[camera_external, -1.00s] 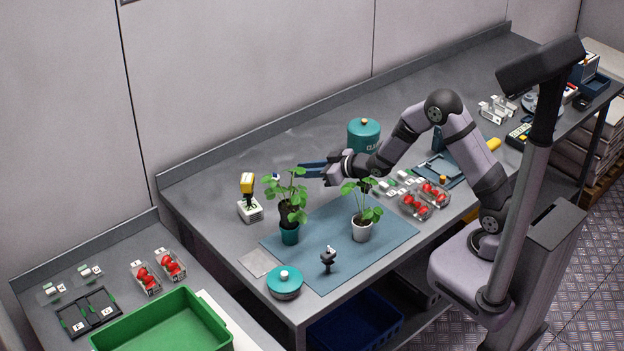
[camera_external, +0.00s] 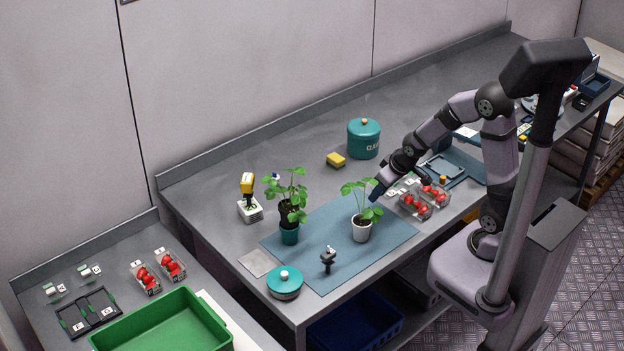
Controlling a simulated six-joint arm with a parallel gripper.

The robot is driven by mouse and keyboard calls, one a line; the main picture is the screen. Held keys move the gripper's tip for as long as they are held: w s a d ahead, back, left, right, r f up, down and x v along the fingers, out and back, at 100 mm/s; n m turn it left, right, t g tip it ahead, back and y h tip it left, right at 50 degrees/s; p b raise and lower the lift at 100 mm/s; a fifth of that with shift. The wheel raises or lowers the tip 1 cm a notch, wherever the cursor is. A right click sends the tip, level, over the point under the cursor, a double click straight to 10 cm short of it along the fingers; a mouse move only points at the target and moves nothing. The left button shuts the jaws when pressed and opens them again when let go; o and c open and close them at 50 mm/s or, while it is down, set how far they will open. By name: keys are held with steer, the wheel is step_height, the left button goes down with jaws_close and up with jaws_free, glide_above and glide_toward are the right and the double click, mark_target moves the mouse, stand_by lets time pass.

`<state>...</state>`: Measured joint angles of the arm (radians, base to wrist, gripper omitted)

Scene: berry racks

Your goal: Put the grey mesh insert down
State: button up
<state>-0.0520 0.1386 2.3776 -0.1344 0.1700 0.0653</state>
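A flat grey square, which looks like the grey mesh insert (camera_external: 258,263), lies flat on the grey bench at the left edge of the blue mat (camera_external: 322,277). Nothing is on top of it. My gripper (camera_external: 376,194) is well to its right, beside the leaves of the right potted plant and left of the clear berry punnets. Its dark blue fingers point down and left. They are small and close together in this view, so I cannot tell how far apart they are or whether they hold anything.
Two potted plants (camera_external: 289,236) (camera_external: 361,230) stand on the mat, with a small dark tool (camera_external: 328,260). A teal lidded pot (camera_external: 285,283) is near the insert. Berry punnets (camera_external: 415,206), a yellow sponge (camera_external: 336,160) and a teal canister (camera_external: 364,138) stand around. The rear bench is mostly clear.

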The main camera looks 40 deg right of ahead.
steer(key=s+g, duration=0.1)
steer(key=s, duration=0.4)
steer(key=s+d+g, duration=0.1)
steer(key=s+g, duration=0.1)
steer(key=s, duration=0.4)
steer(key=s+m+g, duration=0.1)
steer(key=s+g, duration=0.1)
steer(key=s, duration=0.4)
steer(key=shift+s+d+r, duration=0.15)
steer(key=shift+d, duration=0.1)
